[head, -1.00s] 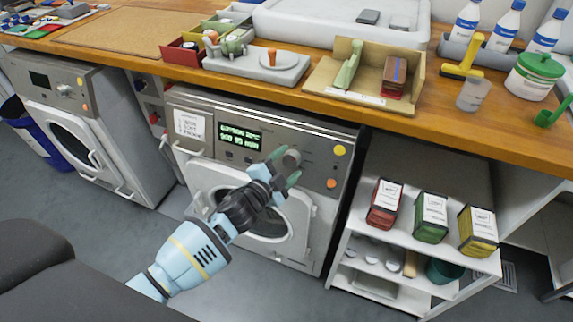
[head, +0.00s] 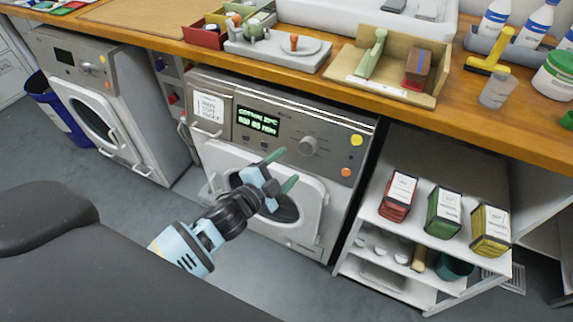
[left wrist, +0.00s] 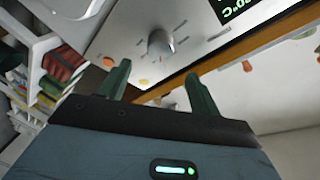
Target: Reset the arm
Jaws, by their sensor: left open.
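My left gripper (head: 282,172) is in front of the door of the nearer washing machine (head: 270,135) in the head view. Its two green fingers are apart with nothing between them. In the left wrist view the open fingers (left wrist: 158,88) show with the machine's grey dial (left wrist: 160,43) beyond them, apart from them. The dial also shows in the head view (head: 308,145), up and right of the gripper. The machine's lit display (head: 258,121) has green text. My right gripper is not in view.
A wooden counter (head: 330,90) runs above the machines, with trays and bottles on it. A white shelf (head: 400,225) with red, green and yellow boxes stands to the right. A second washing machine (head: 100,105) and a blue bin (head: 60,110) are at left.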

